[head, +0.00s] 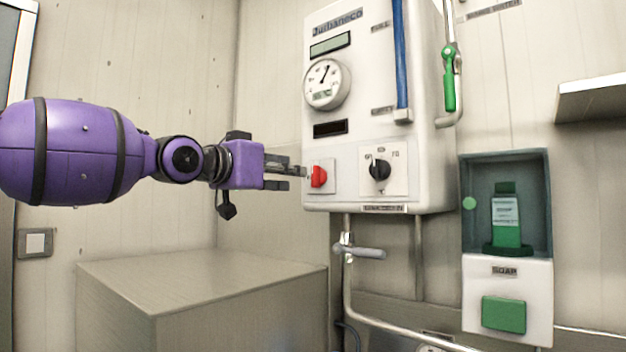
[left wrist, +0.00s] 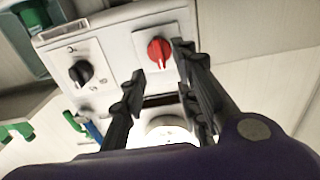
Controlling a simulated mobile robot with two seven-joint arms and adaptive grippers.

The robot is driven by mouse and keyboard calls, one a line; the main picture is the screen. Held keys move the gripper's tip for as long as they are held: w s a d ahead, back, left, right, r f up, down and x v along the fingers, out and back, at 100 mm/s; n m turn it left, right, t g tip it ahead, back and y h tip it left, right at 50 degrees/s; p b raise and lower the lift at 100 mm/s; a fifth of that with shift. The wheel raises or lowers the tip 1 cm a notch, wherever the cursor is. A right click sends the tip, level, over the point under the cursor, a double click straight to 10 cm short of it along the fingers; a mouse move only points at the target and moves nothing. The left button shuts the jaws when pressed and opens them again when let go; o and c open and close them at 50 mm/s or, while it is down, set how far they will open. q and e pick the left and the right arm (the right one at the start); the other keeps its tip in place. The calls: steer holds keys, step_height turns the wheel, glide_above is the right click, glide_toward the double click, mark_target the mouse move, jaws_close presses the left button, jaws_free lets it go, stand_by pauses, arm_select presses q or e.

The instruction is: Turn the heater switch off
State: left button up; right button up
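A white wall-mounted heater unit (head: 350,190) carries a red rotary knob (head: 318,177) at its lower left and a black rotary knob (head: 379,169) to the right of it. The black knob's plate has small marks around it. My left gripper (head: 297,178) is level with the red knob, just left of it, fingers pointing at it. In the left wrist view the fingers are apart, with the red knob (left wrist: 160,52) showing between and beyond their tips. The gripper looks empty; I cannot tell whether a finger touches the knob. My right gripper is not in view.
A round dial gauge (head: 327,84) sits above the red knob. A blue pipe (head: 401,60) and a green-handled valve (head: 449,80) are at the right. A pipe tap (head: 365,252) hangs below. A box-shaped counter (head: 200,280) stands under my left arm. A soap dispenser (head: 507,300) is at right.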

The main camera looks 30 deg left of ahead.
mark_target(312, 175)
arm_select(q)
steer(key=w, duration=0.5)
steer(key=shift+w+d+f, duration=0.1)
steer(key=shift+d+f, duration=0.1)
steer(key=shift+w+d+r+b, duration=0.1)
steer(key=shift+w+b, duration=0.2)
steer(key=shift+w, duration=0.55)
jaws_close()
